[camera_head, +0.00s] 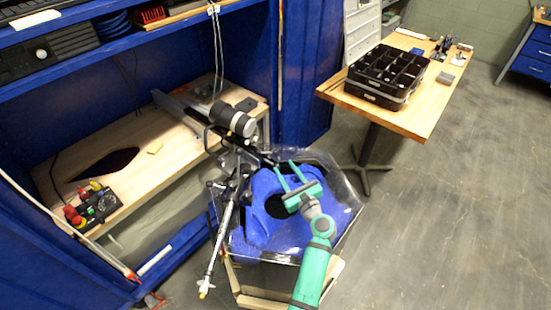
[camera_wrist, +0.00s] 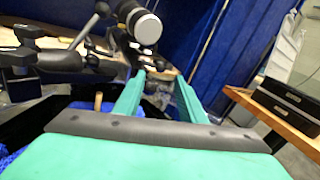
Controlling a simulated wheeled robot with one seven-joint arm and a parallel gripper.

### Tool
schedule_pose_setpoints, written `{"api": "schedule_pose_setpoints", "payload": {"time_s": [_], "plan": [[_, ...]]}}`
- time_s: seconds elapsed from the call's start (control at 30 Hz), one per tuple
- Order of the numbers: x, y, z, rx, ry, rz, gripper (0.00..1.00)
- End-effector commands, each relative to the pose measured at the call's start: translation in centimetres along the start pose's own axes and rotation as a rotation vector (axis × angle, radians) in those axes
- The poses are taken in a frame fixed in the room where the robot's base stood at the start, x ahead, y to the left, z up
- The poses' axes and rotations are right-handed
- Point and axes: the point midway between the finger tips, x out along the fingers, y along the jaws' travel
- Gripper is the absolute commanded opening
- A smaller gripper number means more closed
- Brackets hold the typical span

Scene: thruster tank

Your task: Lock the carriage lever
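My green gripper (camera_head: 284,167) hangs over the blue-lined tank (camera_head: 258,228), its two fingers apart with nothing visible between them. In the wrist view the open fingers (camera_wrist: 160,77) point toward the carriage hardware. The black carriage assembly (camera_head: 236,150) sits on a rail at the tank's back edge, just left of and beyond the fingertips. A black and silver cylinder (camera_head: 232,118) is on it; it also shows in the wrist view (camera_wrist: 143,24). Dark clamp parts (camera_wrist: 28,50) show left of the fingers. I cannot clearly pick out the lever among these parts.
A wooden bench (camera_head: 125,150) with a control box (camera_head: 95,206) stands at left. A thin silver rod (camera_head: 222,230) slants down the tank's left side. A wooden table (camera_head: 418,115) with a black compartment box (camera_head: 386,76) stands at back right. The floor at right is clear.

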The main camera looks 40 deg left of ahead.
Motion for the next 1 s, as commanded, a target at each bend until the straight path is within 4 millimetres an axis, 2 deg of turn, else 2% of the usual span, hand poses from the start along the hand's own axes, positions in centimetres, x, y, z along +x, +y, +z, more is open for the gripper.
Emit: {"api": "schedule_pose_setpoints", "payload": {"time_s": [0.2,0.4,0.8,0.83,0.97,1.0], "plan": [[3.9,-0.1,0.1,-0.002,0.000,0.000,0.37],[6.2,0.0,0.0,-0.001,0.000,0.000,0.37],[6.9,0.0,0.0,-0.001,0.001,-0.001,0.37],[6.9,0.0,0.0,-0.001,0.001,-0.001,0.35],[6.9,0.0,0.0,-0.001,0.001,-0.001,0.04],[6.9,0.0,0.0,-0.001,0.001,-0.001,0.00]]}}
